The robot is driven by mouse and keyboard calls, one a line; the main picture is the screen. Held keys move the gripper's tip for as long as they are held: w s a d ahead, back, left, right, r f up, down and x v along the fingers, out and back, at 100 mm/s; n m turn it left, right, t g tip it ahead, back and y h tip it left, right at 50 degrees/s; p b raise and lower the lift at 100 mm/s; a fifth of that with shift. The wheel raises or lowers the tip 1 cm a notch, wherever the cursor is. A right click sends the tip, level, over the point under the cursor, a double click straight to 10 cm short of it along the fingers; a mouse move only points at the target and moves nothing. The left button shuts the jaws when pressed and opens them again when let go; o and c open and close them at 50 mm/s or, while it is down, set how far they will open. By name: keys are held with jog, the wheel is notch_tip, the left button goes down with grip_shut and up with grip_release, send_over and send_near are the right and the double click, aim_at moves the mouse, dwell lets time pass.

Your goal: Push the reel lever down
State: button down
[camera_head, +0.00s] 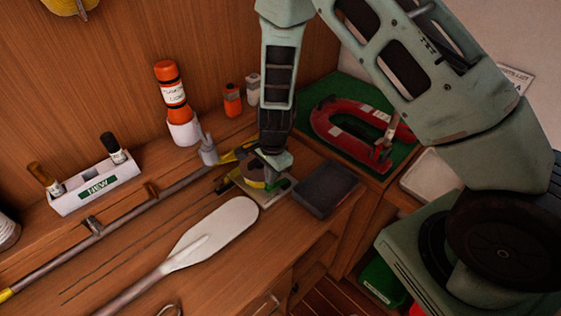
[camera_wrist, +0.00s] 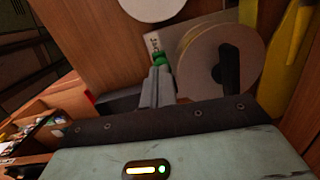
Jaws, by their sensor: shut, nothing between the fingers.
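The reel is a pale round disc (camera_wrist: 205,62) right of centre in the wrist view. A dark bar (camera_wrist: 229,68), which looks like its lever, stands across the disc's right side. In the head view the reel (camera_head: 252,180) sits on a small plate on the bench, partly hidden by my gripper (camera_head: 273,161). In the wrist view my gripper (camera_wrist: 159,72) is shut and empty, to the left of the disc. A small green piece (camera_wrist: 158,57) shows at its fingertips; I cannot tell whether they touch it.
A dark flat box (camera_head: 327,188) lies just right of the reel. A white paddle (camera_head: 215,232) and a long pole (camera_head: 130,212) lie on the bench. An orange bottle (camera_head: 172,88) stands behind. A red inflatable boat (camera_head: 350,128) lies on a green mat (camera_head: 333,87).

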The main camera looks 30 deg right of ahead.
jog(key=shift+s+a+f, duration=0.1)
jog(key=shift+a+f, duration=0.15)
jog(key=shift+f, duration=0.1)
jog(key=shift+w+d+r, duration=0.1)
jog(key=shift+w+d, duration=0.15)
jog(key=shift+d, duration=0.5)
jog(key=shift+r, duration=0.1)
